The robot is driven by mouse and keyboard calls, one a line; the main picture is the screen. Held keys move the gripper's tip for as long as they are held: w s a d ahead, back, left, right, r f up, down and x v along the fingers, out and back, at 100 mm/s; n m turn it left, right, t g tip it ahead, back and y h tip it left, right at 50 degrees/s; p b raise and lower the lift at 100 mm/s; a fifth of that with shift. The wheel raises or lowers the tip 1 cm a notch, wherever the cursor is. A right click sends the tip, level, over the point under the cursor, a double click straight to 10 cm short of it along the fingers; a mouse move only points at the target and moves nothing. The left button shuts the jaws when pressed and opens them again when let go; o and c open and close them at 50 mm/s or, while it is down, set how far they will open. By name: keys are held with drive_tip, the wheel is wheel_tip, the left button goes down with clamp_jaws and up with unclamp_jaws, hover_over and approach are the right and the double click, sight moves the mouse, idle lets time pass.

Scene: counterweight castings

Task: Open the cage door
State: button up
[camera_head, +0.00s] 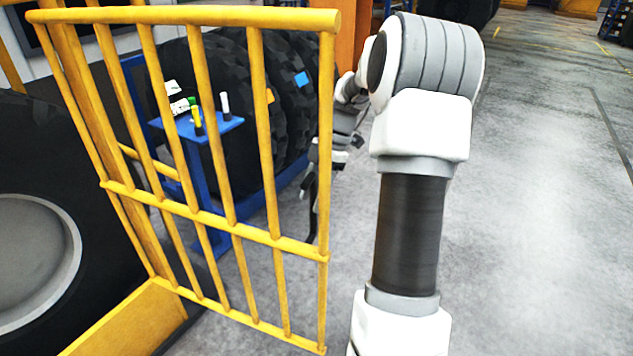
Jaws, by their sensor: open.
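The cage door (215,220) is a yellow barred panel in the left half of the head view. It stands upright, at an angle to the yellow cage frame (125,322) at lower left, and appears swung outward. My gripper (314,190) is beyond the door's free right-hand post and partly hidden by it. Its jaws are open. Whether a finger touches the post or a bar cannot be told from this view.
A large black wheel (100,220) is at far left. Behind the bars stand big dark tyres (232,85) and a blue stand (200,130) with small bottles or markers. An orange post (352,40) rises behind. Grey floor (540,200) is clear on the right.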

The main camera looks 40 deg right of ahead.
drive_tip(key=p+v, duration=0.2)
drive_tip(key=v, duration=1.5)
drive_tip(key=shift+r, duration=0.2)
